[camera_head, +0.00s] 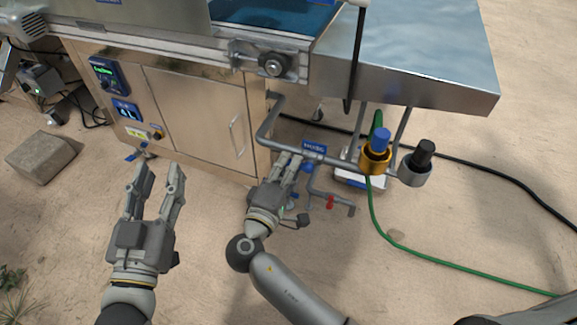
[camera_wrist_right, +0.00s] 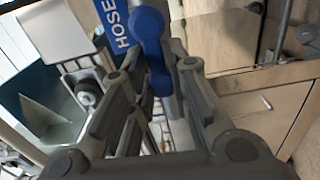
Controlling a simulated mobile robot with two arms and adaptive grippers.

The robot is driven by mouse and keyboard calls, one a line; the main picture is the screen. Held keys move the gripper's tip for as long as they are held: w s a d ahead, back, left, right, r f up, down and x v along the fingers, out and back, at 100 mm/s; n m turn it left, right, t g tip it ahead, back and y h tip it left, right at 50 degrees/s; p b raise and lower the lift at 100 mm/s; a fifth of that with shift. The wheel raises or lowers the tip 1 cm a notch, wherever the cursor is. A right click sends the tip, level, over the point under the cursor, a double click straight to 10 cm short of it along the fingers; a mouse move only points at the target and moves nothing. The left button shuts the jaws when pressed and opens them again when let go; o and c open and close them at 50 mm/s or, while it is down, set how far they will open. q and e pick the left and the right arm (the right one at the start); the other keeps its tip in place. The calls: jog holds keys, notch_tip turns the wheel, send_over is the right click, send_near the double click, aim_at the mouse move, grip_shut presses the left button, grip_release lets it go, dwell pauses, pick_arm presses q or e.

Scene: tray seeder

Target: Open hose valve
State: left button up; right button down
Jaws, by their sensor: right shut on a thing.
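The blue hose valve handle (camera_wrist_right: 149,28) shows in the right wrist view, beside a blue sign reading "HOSE". Its lower part lies between the fingers of my right gripper (camera_wrist_right: 160,72), which is shut on it. In the head view my right gripper (camera_head: 291,160) reaches up to the grey pipe, just left of the blue sign (camera_head: 314,150); the handle is largely hidden there by the fingers. My left gripper (camera_head: 160,172) is open and empty, in front of the wooden cabinet, away from the valve.
A red valve handle (camera_head: 330,202) sits on a lower pipe right of my right gripper. A yellow fitting with a blue top (camera_head: 376,155) and a grey one with a black top (camera_head: 416,165) stand further right. A green hose (camera_head: 400,243) crosses the sand. A stone block (camera_head: 41,157) lies left.

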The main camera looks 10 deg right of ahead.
jog(key=c, duration=1.3)
grip_release()
jog(key=shift+c, duration=0.2)
